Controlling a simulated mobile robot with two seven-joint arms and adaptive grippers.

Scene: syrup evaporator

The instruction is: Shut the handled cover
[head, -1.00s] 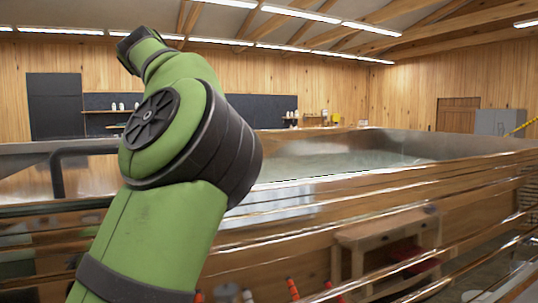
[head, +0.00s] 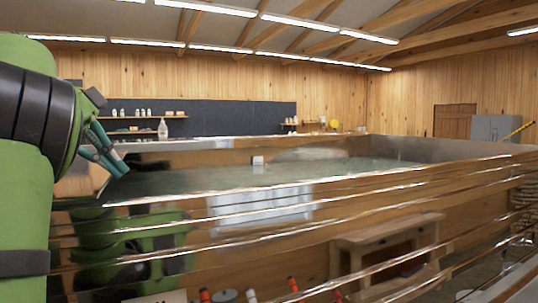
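My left gripper (head: 118,163), with teal fingers, is at the left, in front of and above the near left part of a large shiny metal pan (head: 400,190). Its fingers show side-on and nothing is clearly held between them. The pan's top is open and shows a greenish liquid surface (head: 225,178). I cannot make out the handled cover; my green arm hides the far left. A thin grey edge (head: 103,187) shows just below the fingertips, and I cannot tell what it belongs to. My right gripper is not in view.
The pan's mirror-like side runs across the front and reflects my arm and a wooden bench. Behind are a dark wall panel (head: 240,118), a shelf with bottles (head: 135,117) and a grey cabinet (head: 497,127). The air above the pan's middle and right is clear.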

